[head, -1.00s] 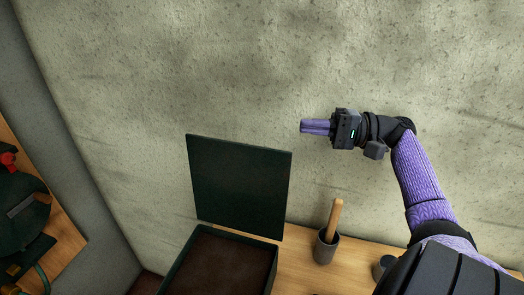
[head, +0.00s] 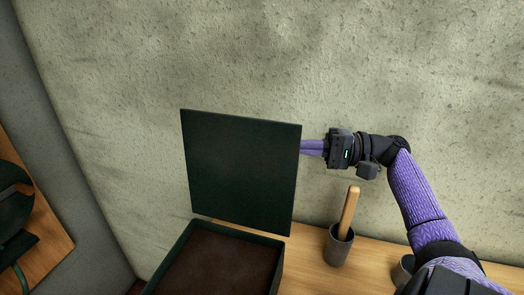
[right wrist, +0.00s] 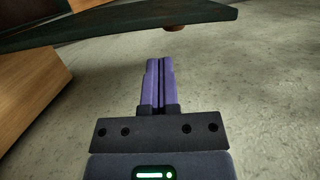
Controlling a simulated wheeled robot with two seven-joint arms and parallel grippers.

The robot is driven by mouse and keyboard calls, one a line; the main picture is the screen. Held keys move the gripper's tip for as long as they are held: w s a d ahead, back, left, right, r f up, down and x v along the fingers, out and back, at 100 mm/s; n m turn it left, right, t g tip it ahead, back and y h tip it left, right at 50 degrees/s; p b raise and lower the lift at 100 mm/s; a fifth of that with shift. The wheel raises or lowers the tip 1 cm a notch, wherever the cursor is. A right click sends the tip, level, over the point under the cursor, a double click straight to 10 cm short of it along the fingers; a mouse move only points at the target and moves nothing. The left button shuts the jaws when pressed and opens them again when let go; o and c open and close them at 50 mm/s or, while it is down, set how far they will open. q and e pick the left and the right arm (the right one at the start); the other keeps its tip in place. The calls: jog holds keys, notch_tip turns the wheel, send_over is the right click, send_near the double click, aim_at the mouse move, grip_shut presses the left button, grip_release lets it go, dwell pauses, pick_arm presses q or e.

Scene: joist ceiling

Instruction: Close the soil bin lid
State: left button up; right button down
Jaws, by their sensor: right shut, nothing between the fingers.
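The soil bin (head: 277,262) is a dark green box with brown soil inside, on the wooden bench. Its lid (head: 240,170) stands open and upright at the bin's back edge. My right gripper (head: 308,147) is shut and empty beside the lid's upper right edge. Its fingertips are partly hidden behind the lid in the head view. In the right wrist view the shut purple fingers (right wrist: 160,82) point toward the lid (right wrist: 130,24), which crosses the top of the picture. I cannot tell whether they touch. My left gripper is not in view.
A grey cup (head: 338,246) with a wooden handle (head: 349,212) stands on the bench (head: 312,268) right of the bin, below my right arm. The concrete wall (head: 250,60) is close behind. Another wooden surface (head: 40,220) with dark green items is at the far left.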

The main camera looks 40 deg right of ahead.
aim_at(262, 144)
jog(key=x, duration=0.8)
jog(key=shift+w+a, duration=0.1)
jog(key=shift+a, duration=0.05)
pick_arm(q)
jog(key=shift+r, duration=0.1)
pick_arm(e)
jog(key=shift+r, duration=0.1)
